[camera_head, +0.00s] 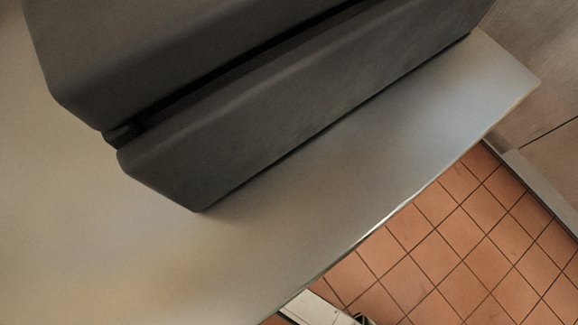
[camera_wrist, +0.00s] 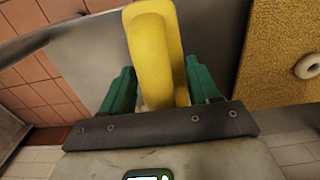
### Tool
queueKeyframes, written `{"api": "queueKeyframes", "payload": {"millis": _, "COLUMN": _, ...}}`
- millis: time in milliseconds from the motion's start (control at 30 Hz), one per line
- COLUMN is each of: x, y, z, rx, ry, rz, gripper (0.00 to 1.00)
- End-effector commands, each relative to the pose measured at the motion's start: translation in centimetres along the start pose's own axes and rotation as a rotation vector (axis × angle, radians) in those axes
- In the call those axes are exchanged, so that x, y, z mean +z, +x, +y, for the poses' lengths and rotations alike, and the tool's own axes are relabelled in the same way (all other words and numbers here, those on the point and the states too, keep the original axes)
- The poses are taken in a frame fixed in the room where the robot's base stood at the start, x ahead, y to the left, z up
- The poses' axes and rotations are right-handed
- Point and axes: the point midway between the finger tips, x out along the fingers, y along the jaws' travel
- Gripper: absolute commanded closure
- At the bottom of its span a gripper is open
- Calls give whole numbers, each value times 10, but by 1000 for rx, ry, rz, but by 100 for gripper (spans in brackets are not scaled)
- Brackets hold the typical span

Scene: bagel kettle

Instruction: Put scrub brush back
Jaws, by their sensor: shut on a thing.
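A yellow curved piece, which looks like the handle of the scrub brush (camera_wrist: 155,45), rises between the two green fingers of my gripper (camera_wrist: 160,66) in the wrist view. My gripper is shut on it. The brush head and bristles cannot be made out. Neither the brush nor my gripper can be clearly seen in the head view.
A large dark grey box-like unit (camera_head: 290,105) stands on a steel counter (camera_head: 330,190). Orange floor tiles (camera_head: 440,240) lie beyond the counter's edge. In the wrist view a bagel (camera_wrist: 307,66) lies on a yellow-brown surface (camera_wrist: 270,60) at right.

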Motion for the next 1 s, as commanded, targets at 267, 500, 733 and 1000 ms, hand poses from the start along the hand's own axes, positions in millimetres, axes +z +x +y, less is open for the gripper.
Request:
{"api": "queueKeyframes", "payload": {"millis": 267, "x": -35, "y": 34, "z": 54, "rx": -1, "ry": 6, "rz": 3, "gripper": 68}}
{"api": "queueKeyframes", "payload": {"millis": 500, "x": -50, "y": 72, "z": 80, "rx": -1, "ry": 2, "rz": 1, "gripper": 68}}
{"api": "queueKeyframes", "payload": {"millis": 733, "x": -56, "y": 81, "z": 89, "rx": -1, "ry": 1, "rz": 1, "gripper": 68}}
{"api": "queueKeyframes", "payload": {"millis": 1000, "x": -58, "y": 116, "z": 94, "rx": -1, "ry": 1, "rz": 0, "gripper": 68}}
